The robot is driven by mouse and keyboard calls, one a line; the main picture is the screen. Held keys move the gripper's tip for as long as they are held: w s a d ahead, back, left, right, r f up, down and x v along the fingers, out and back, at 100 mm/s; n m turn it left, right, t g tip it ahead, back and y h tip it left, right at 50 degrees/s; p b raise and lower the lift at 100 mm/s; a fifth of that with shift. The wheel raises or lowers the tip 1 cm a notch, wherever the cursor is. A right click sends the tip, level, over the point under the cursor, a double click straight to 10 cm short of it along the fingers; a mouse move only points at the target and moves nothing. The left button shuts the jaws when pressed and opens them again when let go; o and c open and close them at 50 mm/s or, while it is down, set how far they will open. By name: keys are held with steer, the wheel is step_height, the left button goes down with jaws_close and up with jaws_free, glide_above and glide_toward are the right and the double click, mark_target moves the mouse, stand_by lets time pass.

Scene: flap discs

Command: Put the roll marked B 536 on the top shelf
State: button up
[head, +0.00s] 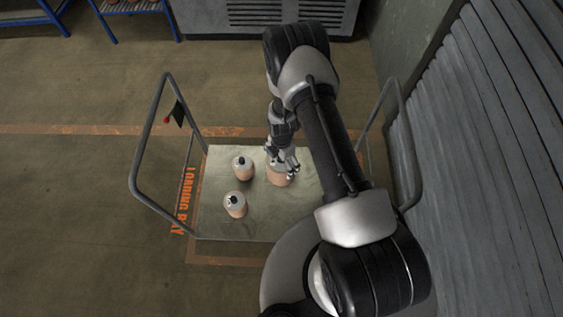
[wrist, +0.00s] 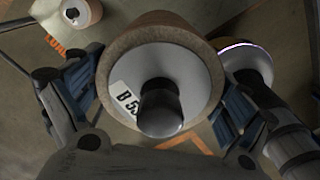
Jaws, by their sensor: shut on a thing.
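The roll marked B 53, its last digit hidden by the black knob, is large in the wrist view (wrist: 190,75). It has an orange-tan body, a pale top face and a black knob. My gripper (wrist: 155,88) has its fingers on both sides of this roll and is shut on it. In the head view my gripper (head: 283,165) is over the right part of the cart's platform with the roll (head: 279,180) beneath its fingers. Whether the roll touches the platform cannot be told. The top shelf cannot be made out for certain.
Two other rolls stand on the platform (head: 215,222), one at the back (head: 242,168) and one in front (head: 235,206). Grey rail handles (head: 137,150) rise at the cart's ends. Blue-legged racks (head: 130,8) stand far left. A slatted wall (head: 480,160) is at the right.

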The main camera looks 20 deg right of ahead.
steer(key=shift+w+r+p, duration=0.1)
steer(key=shift+r+p, duration=1.35)
steer(key=shift+r, duration=1.5)
